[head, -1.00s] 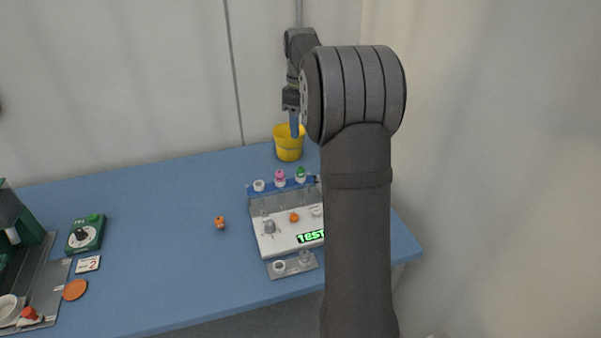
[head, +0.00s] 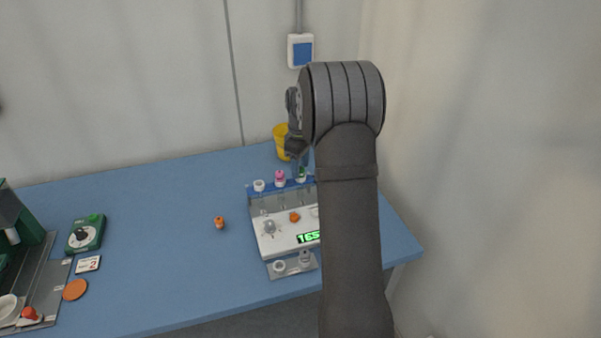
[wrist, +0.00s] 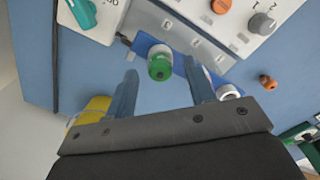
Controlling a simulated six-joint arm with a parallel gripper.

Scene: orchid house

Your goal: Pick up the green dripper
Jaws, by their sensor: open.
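The green dripper (head: 301,174) stands at the right end of the blue rack (head: 268,188) at the back of the white test device (head: 285,240). In the wrist view the green dripper (wrist: 160,66) shows its round green cap between the fingertips, with a pale part below it. My gripper (wrist: 164,76) is open around the line to the dripper, one finger on each side, and holds nothing. In the head view my gripper (head: 298,158) is just above and behind the dripper and partly hidden by my arm. I cannot tell whether the fingers touch it.
A pink-capped dripper (head: 280,177) and a white-capped one (head: 259,185) stand left of the green one. A yellow pot (head: 281,143) stands behind the rack. An orange-topped piece (head: 220,223) stands alone on the blue table.

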